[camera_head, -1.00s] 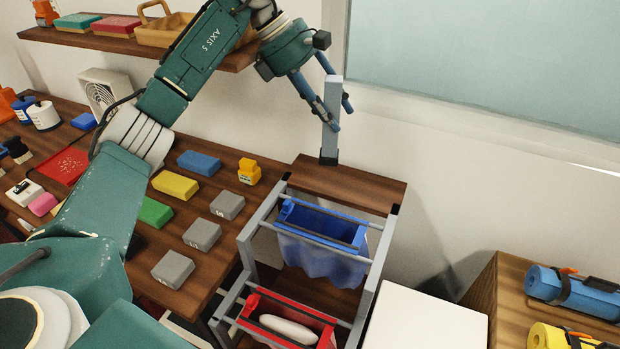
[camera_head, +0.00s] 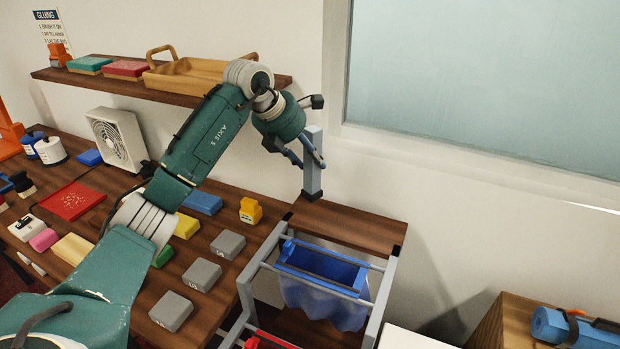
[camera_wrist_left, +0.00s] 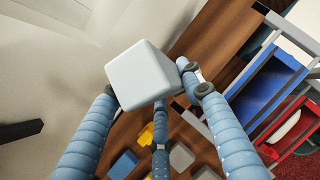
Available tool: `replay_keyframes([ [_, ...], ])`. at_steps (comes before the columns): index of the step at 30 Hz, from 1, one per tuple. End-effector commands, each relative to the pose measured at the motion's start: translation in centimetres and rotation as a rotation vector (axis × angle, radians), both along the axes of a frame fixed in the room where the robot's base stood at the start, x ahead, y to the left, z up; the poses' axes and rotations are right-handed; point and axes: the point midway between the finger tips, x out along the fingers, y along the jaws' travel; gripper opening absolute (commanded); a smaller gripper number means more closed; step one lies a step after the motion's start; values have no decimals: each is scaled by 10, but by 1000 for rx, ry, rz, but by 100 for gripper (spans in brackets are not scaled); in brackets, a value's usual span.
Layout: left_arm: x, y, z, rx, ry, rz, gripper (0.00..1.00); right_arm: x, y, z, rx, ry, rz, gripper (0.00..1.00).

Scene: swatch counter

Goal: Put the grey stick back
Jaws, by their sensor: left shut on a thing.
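The grey stick (camera_head: 313,158) is a tall, square, pale grey bar with a dark foot. It stands upright at the back left corner of the wooden top (camera_head: 345,222) of the grey rack. My left gripper (camera_head: 313,163) is shut on its upper part, with blue fingers on its sides. I cannot tell whether the foot touches the wood. In the left wrist view the stick's pale square end (camera_wrist_left: 140,76) sits between the fingers and hides what is below. My right gripper is not in view.
A blue bag (camera_head: 320,290) hangs in the rack. A shelf (camera_head: 120,82) with a wooden tray (camera_head: 190,80) is above. The wooden top is otherwise clear.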

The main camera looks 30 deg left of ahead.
Motion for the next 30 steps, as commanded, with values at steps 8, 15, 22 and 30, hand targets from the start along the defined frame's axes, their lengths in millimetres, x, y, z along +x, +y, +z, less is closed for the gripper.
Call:
replay_keyframes([
  [8,0,0,-35,-1,-3,-1,17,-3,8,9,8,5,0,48],
  [15,0,-1,-67,-2,0,-1,17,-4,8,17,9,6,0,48],
  [22,0,0,-73,0,-3,-2,17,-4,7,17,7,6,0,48],
  [30,0,0,-75,1,-1,-2,57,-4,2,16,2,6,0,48],
])
